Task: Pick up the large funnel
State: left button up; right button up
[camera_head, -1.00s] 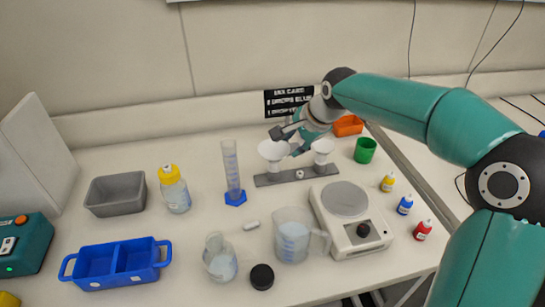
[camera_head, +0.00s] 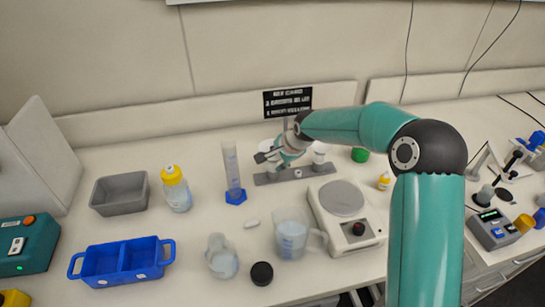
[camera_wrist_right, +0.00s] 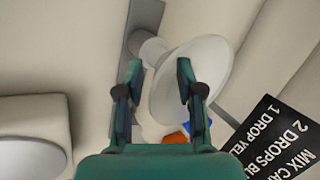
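The large white funnel (camera_head: 265,146) is at the left end of a grey funnel stand (camera_head: 265,180), mostly hidden behind my right gripper (camera_head: 268,158) in the head view. In the right wrist view, a white funnel cone (camera_wrist_right: 205,75) lies just beyond the gripper's fingers (camera_wrist_right: 158,68). The fingers are apart, and the right one overlaps the cone's face. I cannot tell whether they touch it. The smaller white funnel (camera_head: 319,158) is at the stand's right end, partly covered by my right arm. My left gripper is not in view.
A graduated cylinder (camera_head: 232,170) stands left of the stand. A hotplate (camera_head: 345,200) and a beaker (camera_head: 290,235) are in front. The instruction card (camera_head: 287,101) stands behind. Farther left are a yellow-capped bottle (camera_head: 176,190), a grey bin (camera_head: 120,195) and a blue tray (camera_head: 122,262).

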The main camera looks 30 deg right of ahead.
grip_shut()
dwell(0.4)
